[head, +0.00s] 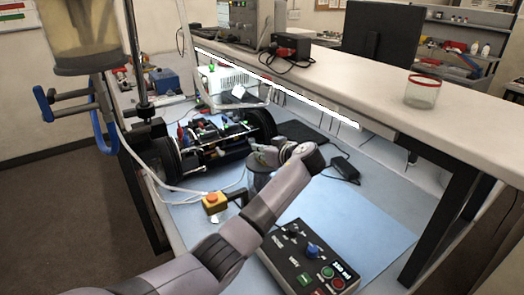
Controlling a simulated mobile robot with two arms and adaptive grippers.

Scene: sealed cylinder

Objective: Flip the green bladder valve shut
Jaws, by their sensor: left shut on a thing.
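A small green piece (211,67) shows upright at the back of the bench, beside the white wire basket; it may be the green bladder valve, but it is too small to tell which way its handle lies. My left gripper (262,160) is at the middle of the bench, right of the wheeled device, well in front of and to the right of the green piece. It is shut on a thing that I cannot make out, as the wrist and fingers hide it. My right gripper is not in view.
The wheeled device (215,140) stands left of my gripper. A raised shelf (360,75) bears a red-rimmed glass (422,92). A clear cylinder (82,25) hangs upper left.

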